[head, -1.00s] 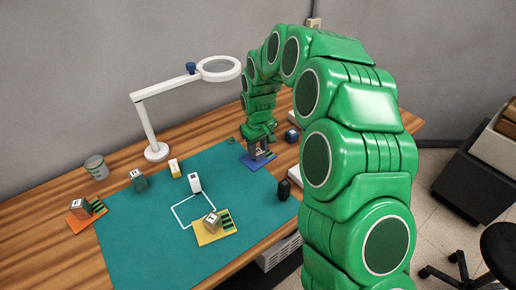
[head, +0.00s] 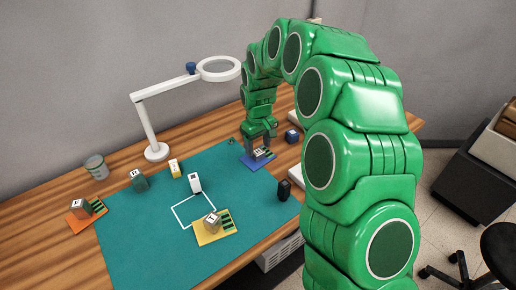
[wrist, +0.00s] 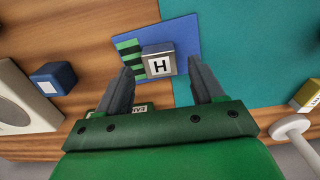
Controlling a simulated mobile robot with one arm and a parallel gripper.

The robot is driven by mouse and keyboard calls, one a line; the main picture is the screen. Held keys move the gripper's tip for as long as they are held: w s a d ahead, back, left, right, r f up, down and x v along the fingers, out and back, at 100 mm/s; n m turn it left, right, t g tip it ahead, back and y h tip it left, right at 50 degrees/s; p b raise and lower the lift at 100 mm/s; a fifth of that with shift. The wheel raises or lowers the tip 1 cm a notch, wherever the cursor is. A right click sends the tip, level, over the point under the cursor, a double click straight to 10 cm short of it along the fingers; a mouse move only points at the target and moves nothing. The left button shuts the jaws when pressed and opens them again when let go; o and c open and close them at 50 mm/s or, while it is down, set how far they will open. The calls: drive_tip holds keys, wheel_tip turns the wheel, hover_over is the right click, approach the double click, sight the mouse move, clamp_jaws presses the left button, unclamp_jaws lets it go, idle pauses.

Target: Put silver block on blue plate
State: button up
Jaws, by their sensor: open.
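The silver block marked H (wrist: 158,62) sits on the blue plate (wrist: 185,35), next to the plate's dark and green stripes. In the head view the block (head: 260,154) shows on the blue plate (head: 258,164) at the right end of the mat. My gripper (wrist: 162,75) is open, with its fingers apart on either side of the block and gaps between. In the head view my gripper (head: 259,148) is just above the block and holds nothing.
Other silver blocks rest on the yellow plate (head: 206,239) and orange plate (head: 80,223). A green block (head: 138,182), white block (head: 195,184) and black block (head: 284,190) stand on the teal mat. A blue block (wrist: 52,79) lies beside the plate. A magnifier lamp (head: 148,128) stands behind.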

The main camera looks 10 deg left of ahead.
sight(258, 151)
wheel_tip(258, 151, up, 10)
drive_tip(key=s+d+r+m, duration=0.1)
drive_tip(key=s+d+r, duration=0.4)
drive_tip(key=s+d, duration=0.2)
drive_tip(key=s+d+m, duration=0.2)
drive_tip(key=s+d, duration=0.4)
drive_tip(key=s, duration=0.5)
drive_tip(key=s+d+r+m+g, duration=0.1)
drive_tip(key=s+d+m, duration=0.2)
drive_tip(key=s, duration=0.9)
drive_tip(key=s+d+m, duration=0.3)
drive_tip(key=s+d, duration=0.6)
drive_tip(key=s, duration=0.3)
drive_tip(key=shift+s+r+g, duration=0.2)
drive_tip(key=shift+r+g, duration=0.1)
drive_tip(key=shift+g, duration=0.1)
